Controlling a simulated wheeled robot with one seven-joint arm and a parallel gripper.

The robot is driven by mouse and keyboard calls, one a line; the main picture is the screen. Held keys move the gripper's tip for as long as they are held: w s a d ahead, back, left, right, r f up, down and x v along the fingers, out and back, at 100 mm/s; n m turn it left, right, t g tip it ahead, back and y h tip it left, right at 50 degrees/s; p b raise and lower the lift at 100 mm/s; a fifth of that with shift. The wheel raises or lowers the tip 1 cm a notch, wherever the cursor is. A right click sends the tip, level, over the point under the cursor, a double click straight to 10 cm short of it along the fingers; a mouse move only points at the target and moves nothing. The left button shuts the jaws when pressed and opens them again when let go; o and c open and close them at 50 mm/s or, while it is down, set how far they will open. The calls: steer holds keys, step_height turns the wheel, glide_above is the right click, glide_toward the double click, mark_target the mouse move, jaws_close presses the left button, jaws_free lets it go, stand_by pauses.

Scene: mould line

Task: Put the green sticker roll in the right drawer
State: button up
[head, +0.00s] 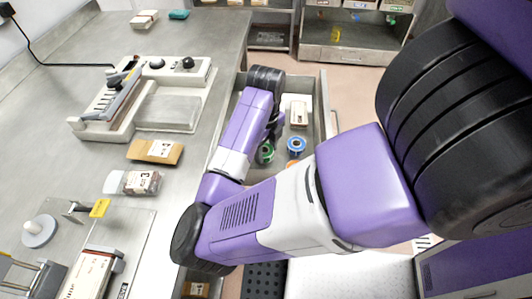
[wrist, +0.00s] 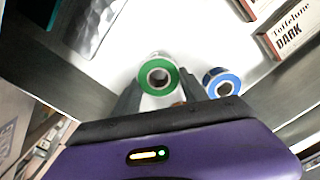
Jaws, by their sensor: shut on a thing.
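The green sticker roll (wrist: 146,79) is held between the two fingers of my gripper (wrist: 160,92) in the wrist view, with its hole facing the camera. In the head view the green roll (head: 265,153) shows just beside my gripper (head: 271,138), over an open drawer (head: 323,104). My arm covers part of this drawer. A blue roll (head: 296,144) is in the drawer to the right of the green one; it also shows in the wrist view (wrist: 222,83). I cannot tell whether the green roll touches the drawer floor.
A pale box (head: 298,112) lies in the drawer, and an orange thing (head: 292,163) is partly hidden by my arm. The steel counter (head: 212,50) on the left holds a sealing machine (head: 168,112) and packets (head: 155,151).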

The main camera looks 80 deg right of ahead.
steer(key=shift+f, duration=0.9)
steer(key=shift+f, duration=0.2)
steer(key=o, duration=1.3)
steer(key=shift+o, duration=0.2)
steer(key=shift+r, duration=0.1)
step_height(320, 180, up, 12)
steer(key=shift+r+p, duration=0.15)
steer(key=shift+p, duration=0.3)
